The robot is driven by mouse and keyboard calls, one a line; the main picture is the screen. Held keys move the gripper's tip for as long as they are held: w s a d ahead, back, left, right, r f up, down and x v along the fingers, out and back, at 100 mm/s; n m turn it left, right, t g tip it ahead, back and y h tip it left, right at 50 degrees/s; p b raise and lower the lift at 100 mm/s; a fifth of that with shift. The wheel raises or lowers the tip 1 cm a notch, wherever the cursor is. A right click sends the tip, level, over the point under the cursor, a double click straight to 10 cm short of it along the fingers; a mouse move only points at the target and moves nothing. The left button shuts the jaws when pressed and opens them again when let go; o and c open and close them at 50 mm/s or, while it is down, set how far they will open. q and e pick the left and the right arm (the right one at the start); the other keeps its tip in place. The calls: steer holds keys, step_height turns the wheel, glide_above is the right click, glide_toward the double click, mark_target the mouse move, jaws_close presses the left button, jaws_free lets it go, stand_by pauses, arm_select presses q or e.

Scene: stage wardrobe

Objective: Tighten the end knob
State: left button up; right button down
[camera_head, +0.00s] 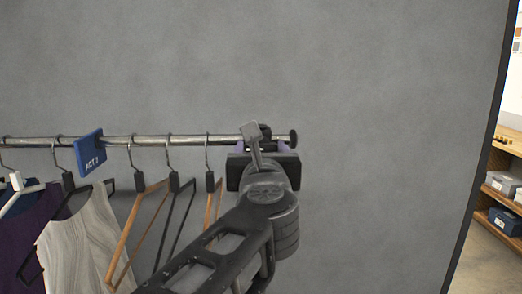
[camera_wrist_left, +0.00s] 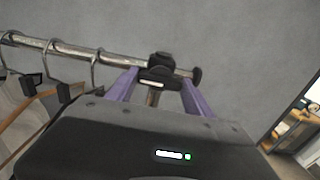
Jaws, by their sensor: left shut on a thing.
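A chrome garment rail (camera_head: 215,140) runs across the head view and ends at the right in a round black cap (camera_head: 294,137). Just left of that cap a black knob fitting (camera_wrist_left: 160,60) sits on the rail; in the head view it is largely hidden behind my wrist. My left gripper (camera_wrist_left: 158,78) has its purple fingers on both sides of this knob and is shut on it. In the head view the same gripper (camera_head: 262,146) is at the rail's right end. Whether the knob is tight cannot be told. My right gripper is out of view.
Hangers (camera_head: 136,215) and garments, among them a pale grey top (camera_head: 78,240), hang close to the left of my arm. A blue "ACT" sign (camera_head: 90,152) sits on the rail. Right of the rail end is free room before a grey wall (camera_head: 400,120). Shelves (camera_head: 505,150) with boxes stand far right.

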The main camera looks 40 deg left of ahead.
arm_select(q)
steer(key=shift+m, duration=0.4)
steer(key=m+p, duration=0.1)
steer(key=m, duration=0.3)
steer(key=m+p, duration=0.2)
steer(key=m, duration=0.2)
steer(key=shift+m, duration=0.4)
steer(key=m+p, duration=0.2)
steer(key=m, duration=0.2)
steer(key=shift+m+p, duration=1)
steer(key=shift+m, duration=1.2)
steer(key=shift+f, duration=0.1)
steer(key=o, duration=1.4)
steer(key=shift+c, duration=0.2)
